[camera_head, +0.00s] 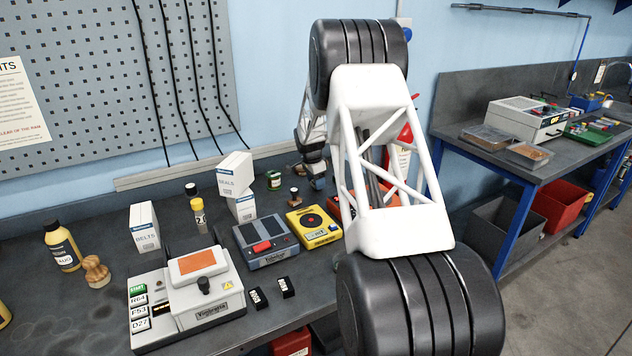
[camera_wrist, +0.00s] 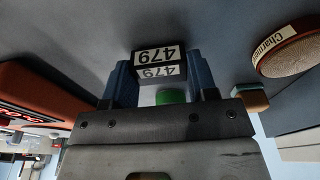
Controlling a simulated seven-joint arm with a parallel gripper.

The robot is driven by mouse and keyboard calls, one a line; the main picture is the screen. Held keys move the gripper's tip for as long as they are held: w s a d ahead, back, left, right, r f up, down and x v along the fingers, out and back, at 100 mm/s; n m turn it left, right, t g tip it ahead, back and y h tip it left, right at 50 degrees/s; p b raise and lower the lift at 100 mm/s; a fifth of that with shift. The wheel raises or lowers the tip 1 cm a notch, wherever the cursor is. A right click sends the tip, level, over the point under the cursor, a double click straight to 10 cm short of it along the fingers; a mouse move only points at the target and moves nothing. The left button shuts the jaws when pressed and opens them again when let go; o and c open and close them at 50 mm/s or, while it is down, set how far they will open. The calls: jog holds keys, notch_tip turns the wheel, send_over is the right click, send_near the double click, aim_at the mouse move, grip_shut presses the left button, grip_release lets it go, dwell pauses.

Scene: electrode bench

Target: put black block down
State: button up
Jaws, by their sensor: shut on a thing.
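My gripper (camera_wrist: 163,82) has its two blue fingers on either side of a black block (camera_wrist: 155,53) in the wrist view and is shut on it. The block has white labels reading 479 on two faces. A dark surface lies behind it; I cannot tell if the block touches it. In the head view my gripper (camera_head: 317,178) is small, at the back of the bench (camera_head: 75,320), partly behind my own arm. The held block cannot be made out there. Two other small black blocks with white labels, one (camera_head: 258,299) and another (camera_head: 286,287), lie at the bench's front edge.
A grey device (camera_head: 266,243) and a yellow device (camera_head: 314,228) stand in the middle. A brown-handled stamp (camera_head: 295,197) and a dark green-labelled jar (camera_head: 273,181) are left of my gripper. White boxes (camera_head: 145,227) stand left. A red-brown round object (camera_wrist: 287,50) is close in the wrist view.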

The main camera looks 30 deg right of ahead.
jog(key=shift+f, duration=0.15)
jog(key=o, duration=1.2)
jog(key=shift+c, duration=0.2)
notch_tip(320, 180, up, 12)
jog(key=a, duration=0.1)
jog(key=shift+a, duration=0.4)
